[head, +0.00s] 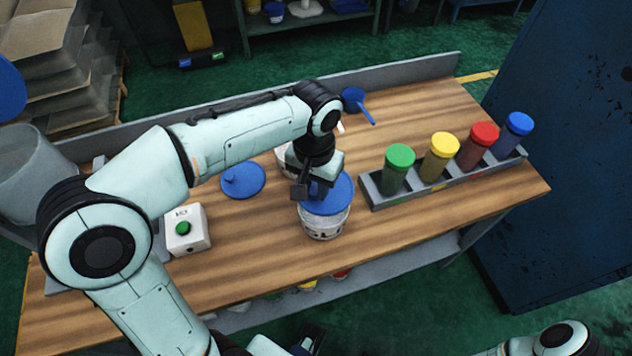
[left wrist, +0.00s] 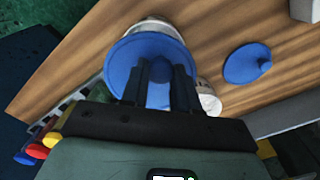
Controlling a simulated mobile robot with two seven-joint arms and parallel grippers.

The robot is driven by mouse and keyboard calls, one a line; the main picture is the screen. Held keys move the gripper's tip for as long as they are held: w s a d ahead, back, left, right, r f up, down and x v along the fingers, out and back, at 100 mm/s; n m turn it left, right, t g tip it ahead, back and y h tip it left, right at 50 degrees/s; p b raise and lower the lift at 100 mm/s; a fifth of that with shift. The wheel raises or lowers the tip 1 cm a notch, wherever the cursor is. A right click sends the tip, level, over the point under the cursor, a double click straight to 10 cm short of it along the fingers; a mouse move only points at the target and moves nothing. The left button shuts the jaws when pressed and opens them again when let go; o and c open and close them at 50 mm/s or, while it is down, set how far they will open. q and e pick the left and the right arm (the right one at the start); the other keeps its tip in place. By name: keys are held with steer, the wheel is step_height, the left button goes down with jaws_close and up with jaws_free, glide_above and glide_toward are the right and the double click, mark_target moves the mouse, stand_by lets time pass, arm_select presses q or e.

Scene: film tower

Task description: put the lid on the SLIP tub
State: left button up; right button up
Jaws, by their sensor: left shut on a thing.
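My left gripper (head: 312,190) is shut on a blue lid (head: 337,199) by its middle. The lid is over a white tub (head: 322,226) with dark marks on its front that I cannot read. In the left wrist view, the gripper (left wrist: 160,88) holds the lid (left wrist: 122,62), and the tub's pale rim (left wrist: 158,24) shows past the lid's far edge. The lid covers most of the tub's mouth. I cannot tell whether it touches the rim. A dark shape at the bottom edge of the head view may be my right gripper (head: 310,340), but its jaws are unclear.
A second white tub (head: 284,158) stands behind, partly hidden by my arm. Another blue lid (head: 243,180) lies to the left, near a white box with a green button (head: 186,230). A rack (head: 375,196) of colour-capped jars stands right. A blue tool (head: 357,103) lies behind.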

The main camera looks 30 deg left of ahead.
arm_select(q)
steer(key=shift+s+f+b, duration=0.1)
steer(key=shift+f+b, duration=0.4)
steer(key=shift+f, duration=0.2)
step_height(320, 180, down, 3)
steer(key=b, duration=0.3)
steer(key=shift+f, duration=0.15)
steer(key=shift+f+b, duration=0.4)
steer(key=shift+f, duration=0.3)
steer(key=shift+p, duration=0.3)
steer(key=shift+f, duration=0.15)
stand_by(1.2)
steer(key=o, duration=1.6)
